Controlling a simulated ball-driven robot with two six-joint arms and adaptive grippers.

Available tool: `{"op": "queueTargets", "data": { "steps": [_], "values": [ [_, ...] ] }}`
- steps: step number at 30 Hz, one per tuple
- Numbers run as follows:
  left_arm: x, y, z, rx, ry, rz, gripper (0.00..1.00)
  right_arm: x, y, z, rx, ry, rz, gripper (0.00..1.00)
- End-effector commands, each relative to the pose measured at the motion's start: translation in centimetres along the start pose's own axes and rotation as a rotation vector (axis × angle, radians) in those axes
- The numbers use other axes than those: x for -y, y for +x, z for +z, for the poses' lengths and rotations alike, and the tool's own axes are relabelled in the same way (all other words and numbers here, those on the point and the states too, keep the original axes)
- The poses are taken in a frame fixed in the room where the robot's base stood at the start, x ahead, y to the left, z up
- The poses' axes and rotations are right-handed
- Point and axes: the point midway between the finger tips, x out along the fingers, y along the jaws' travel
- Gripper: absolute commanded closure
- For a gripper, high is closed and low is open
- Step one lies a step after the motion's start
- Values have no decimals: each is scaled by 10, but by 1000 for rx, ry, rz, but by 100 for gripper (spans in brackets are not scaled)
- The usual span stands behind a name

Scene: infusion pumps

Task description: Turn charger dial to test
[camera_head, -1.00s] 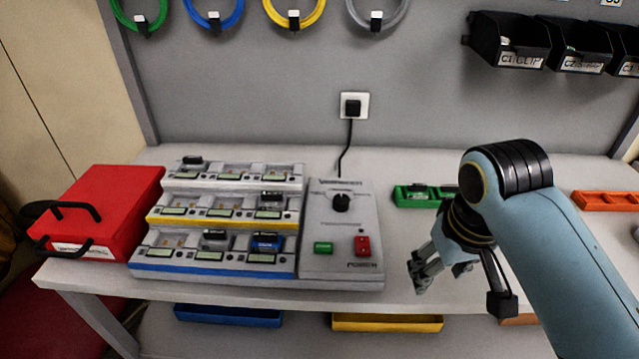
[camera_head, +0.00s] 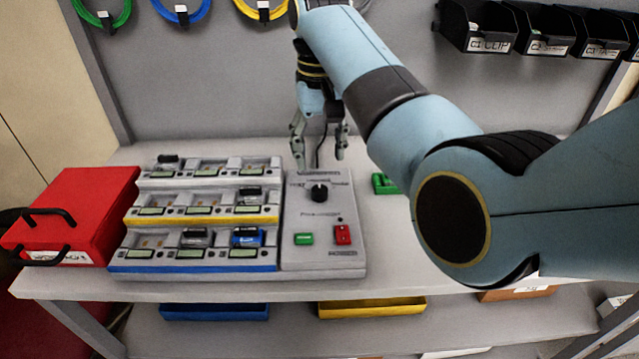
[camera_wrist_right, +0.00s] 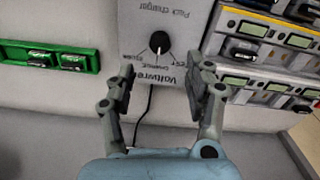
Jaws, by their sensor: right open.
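The charger (camera_head: 322,222) is a grey box on the bench with a black round dial (camera_head: 319,193) on its upper face. Below the dial are a green button (camera_head: 304,239) and a red switch (camera_head: 342,235). In the right wrist view the dial (camera_wrist_right: 159,41) shows a white pointer line, with printed labels around it, upside down. My right gripper (camera_head: 321,160) is open above the charger's back edge; in the wrist view its fingers (camera_wrist_right: 162,80) are spread, apart from the dial. My left gripper is not in view.
A three-tier battery rack (camera_head: 200,210) adjoins the charger on the left, with a red case (camera_head: 85,215) beyond it. A green tray (camera_head: 384,184) is to the right, partly hidden by my arm. Black bins (camera_head: 477,29) hang on the back wall.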

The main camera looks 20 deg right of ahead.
Motion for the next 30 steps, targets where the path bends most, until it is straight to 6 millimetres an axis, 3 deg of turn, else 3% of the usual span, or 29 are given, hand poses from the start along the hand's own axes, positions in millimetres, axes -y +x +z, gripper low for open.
{"op": "queueTargets", "data": {
  "steps": [6, 12, 24, 30],
  "values": [
    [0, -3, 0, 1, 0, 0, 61, -1, 45, 1, 2, 1, 2, 47],
    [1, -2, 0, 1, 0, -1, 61, -1, 74, 0, 0, 1, 1, 47],
    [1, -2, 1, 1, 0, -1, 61, 0, 84, 0, -2, 1, 0, 47],
    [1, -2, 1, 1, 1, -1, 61, -1, 84, 0, -2, 1, 0, 72]
  ]
}}
